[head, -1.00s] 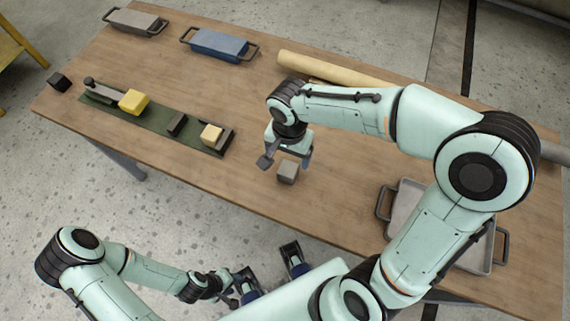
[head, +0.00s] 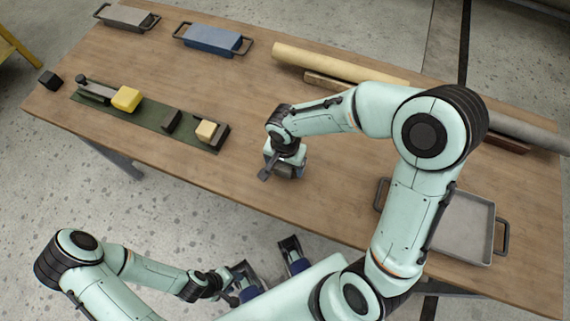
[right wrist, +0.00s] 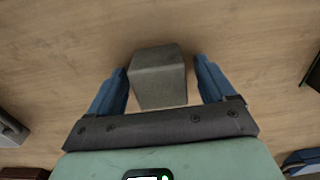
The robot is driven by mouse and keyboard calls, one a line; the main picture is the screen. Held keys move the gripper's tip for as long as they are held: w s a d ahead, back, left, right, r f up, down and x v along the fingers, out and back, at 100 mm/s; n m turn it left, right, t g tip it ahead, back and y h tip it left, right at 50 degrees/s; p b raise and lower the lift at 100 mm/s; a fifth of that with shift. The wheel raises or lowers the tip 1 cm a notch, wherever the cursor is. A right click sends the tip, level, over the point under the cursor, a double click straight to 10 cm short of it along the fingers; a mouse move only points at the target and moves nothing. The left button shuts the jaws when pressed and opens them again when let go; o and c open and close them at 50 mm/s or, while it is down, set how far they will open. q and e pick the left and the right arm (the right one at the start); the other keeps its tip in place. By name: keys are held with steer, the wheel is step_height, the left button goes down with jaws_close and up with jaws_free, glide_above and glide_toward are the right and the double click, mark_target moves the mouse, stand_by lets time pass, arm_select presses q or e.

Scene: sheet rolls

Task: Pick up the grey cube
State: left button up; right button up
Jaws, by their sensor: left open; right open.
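The grey cube (right wrist: 158,80) sits on the wooden table, between the two fingers of my right gripper (right wrist: 161,66) in the right wrist view. A gap shows on each side, so the fingers look apart from it. In the head view my right gripper (head: 284,166) is low over the table, and its hand and fingers hide most of the cube. My left gripper (head: 268,262) is open and empty, off the front edge of the table.
A green strip (head: 150,124) at left bears a yellow block (head: 126,99), dark blocks and a beige block (head: 206,130). A blue tray (head: 212,39), a grey tray (head: 126,17) and a beige roll (head: 335,62) lie behind. A shallow metal tray (head: 466,226) stands at right.

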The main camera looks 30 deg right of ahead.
steer(key=c, duration=1.1)
steer(key=shift+r, duration=0.2)
